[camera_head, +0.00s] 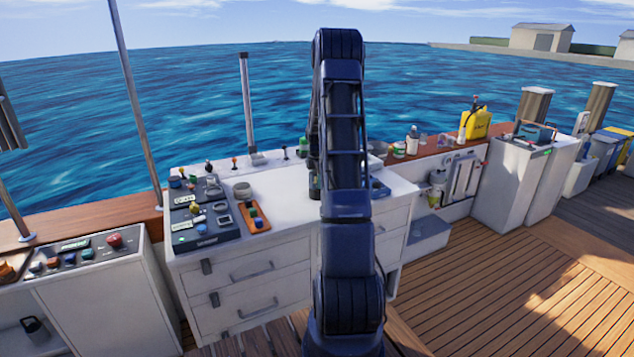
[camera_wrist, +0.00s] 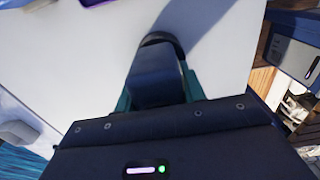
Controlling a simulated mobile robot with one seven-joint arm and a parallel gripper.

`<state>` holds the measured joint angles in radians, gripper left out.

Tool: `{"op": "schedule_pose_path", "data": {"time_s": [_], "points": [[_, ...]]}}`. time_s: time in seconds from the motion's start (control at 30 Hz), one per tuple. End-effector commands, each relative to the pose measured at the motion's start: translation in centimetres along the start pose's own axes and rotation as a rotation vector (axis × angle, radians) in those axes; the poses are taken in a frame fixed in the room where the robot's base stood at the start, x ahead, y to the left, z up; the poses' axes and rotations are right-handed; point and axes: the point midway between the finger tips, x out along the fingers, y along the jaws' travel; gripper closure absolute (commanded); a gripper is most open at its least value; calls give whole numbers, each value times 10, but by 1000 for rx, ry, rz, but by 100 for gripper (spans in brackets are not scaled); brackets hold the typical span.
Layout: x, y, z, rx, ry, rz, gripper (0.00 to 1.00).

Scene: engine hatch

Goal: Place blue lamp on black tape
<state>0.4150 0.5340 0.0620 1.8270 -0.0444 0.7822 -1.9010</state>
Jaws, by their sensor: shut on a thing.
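In the wrist view my gripper (camera_wrist: 157,88) has teal fingers, shut on a dark blue, block-like thing (camera_wrist: 155,70) that I take to be the blue lamp. A black rounded edge (camera_wrist: 166,39) shows at its far end, above the white counter; I cannot tell whether it is the lamp's own end or the black tape. In the head view my arm stands in front of the counter and hides most of my gripper and the held thing.
The white counter (camera_head: 285,205) carries a dark control panel (camera_head: 203,222) and an orange button box (camera_head: 256,219) at left. Bottles and a yellow can (camera_head: 477,123) stand along the wooden ledge at right. An upright post (camera_head: 247,105) rises behind the counter.

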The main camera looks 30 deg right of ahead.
Motion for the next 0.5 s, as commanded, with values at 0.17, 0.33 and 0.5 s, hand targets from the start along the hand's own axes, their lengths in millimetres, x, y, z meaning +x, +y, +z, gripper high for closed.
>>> {"op": "schedule_pose_path", "data": {"time_s": [0.17, 0.33, 0.5], "points": [[3, 0, 0, 0, -1, 1, 88], [4, 0, 0, 0, 0, 1, 88], [6, 0, 0, 0, 0, 0, 43]]}}
